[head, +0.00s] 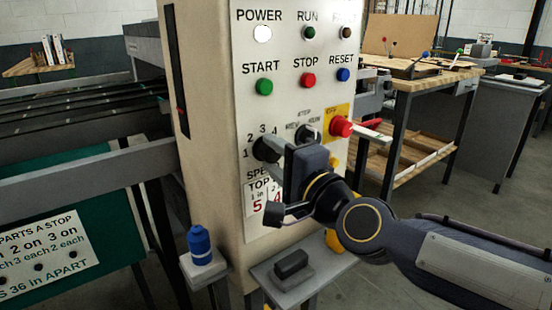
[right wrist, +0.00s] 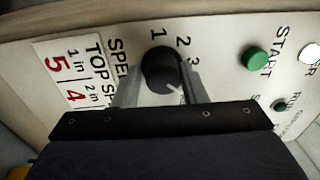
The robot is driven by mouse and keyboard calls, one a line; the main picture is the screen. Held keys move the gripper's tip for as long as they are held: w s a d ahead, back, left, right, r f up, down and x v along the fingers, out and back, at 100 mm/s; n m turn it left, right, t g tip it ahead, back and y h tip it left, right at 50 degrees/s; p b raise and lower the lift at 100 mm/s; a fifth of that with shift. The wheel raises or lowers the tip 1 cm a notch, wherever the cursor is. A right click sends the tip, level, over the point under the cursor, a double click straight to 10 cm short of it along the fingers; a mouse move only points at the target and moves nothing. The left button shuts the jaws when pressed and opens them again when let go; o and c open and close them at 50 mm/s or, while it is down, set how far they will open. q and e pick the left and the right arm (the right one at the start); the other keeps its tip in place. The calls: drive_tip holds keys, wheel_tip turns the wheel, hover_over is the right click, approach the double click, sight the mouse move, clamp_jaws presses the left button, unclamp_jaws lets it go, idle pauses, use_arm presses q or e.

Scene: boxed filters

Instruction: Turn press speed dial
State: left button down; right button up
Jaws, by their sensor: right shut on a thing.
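The black press speed dial (head: 264,150) sits on the light control panel, below the green START button, with numbers around it. In the right wrist view the dial (right wrist: 160,68) has a small white pointer mark turned toward the 3 side. My right gripper (head: 279,152) is shut on the dial, with one finger on either side of it; the fingers (right wrist: 160,90) also show in the right wrist view. The gripper body hides part of the SPEED label. My left gripper is out of view.
The green START (head: 264,87), red STOP (head: 308,80) and blue RESET (head: 343,75) buttons sit above the dial. A red knob (head: 341,126) on a yellow plate is right of my gripper. A shelf with a black block (head: 291,264) stands below.

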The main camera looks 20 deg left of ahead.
drive_tip(key=shift+r, duration=0.4)
drive_tip(key=o, duration=0.7)
drive_tip(key=shift+o, duration=0.9)
drive_tip(key=shift+f, duration=0.15)
drive_tip(key=b+v, duration=0.5)
drive_tip(key=v, duration=0.2)
drive_tip(key=shift+s+d, duration=0.25)
drive_tip(key=shift+s, duration=0.05)
